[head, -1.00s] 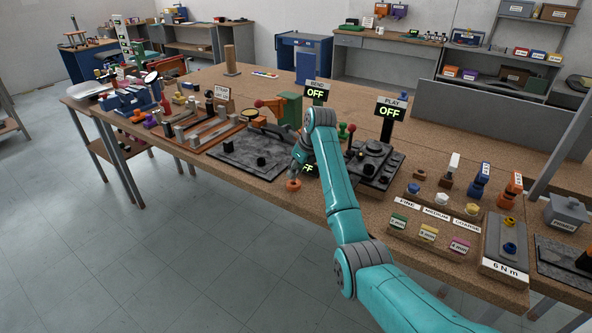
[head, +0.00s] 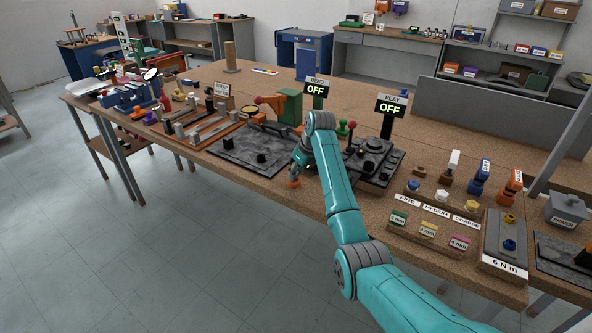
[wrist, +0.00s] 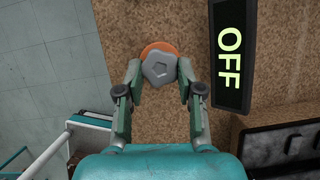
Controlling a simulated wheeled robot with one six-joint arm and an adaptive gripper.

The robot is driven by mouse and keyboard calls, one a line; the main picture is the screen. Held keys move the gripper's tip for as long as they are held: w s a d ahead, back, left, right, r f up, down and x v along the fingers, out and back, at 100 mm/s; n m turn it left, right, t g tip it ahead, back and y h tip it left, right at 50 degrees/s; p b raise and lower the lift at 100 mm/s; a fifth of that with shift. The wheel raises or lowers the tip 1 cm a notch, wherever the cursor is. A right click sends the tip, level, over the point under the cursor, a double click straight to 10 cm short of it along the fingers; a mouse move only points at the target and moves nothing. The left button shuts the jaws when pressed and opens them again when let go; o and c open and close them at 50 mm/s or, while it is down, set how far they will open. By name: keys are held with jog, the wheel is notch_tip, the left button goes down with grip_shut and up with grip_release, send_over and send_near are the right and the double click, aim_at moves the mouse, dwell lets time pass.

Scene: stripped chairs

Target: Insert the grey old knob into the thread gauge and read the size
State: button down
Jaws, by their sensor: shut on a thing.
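The grey knob (wrist: 158,68), with a lobed outline and a pentagon mark on its top, is between the fingertips of my gripper (wrist: 159,75), which is shut on it. In the head view my gripper (head: 295,175) points down at the orange piece (head: 293,184) near the bench's front edge. A black display (wrist: 231,55) beside it reads OFF.

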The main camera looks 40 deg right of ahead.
jog(key=shift+f, duration=0.25)
jog(key=c, duration=0.7)
grip_release()
jog(key=shift+o, duration=0.2)
jog(key=v, duration=1.2)
jog(key=shift+s+a+f, duration=0.1)
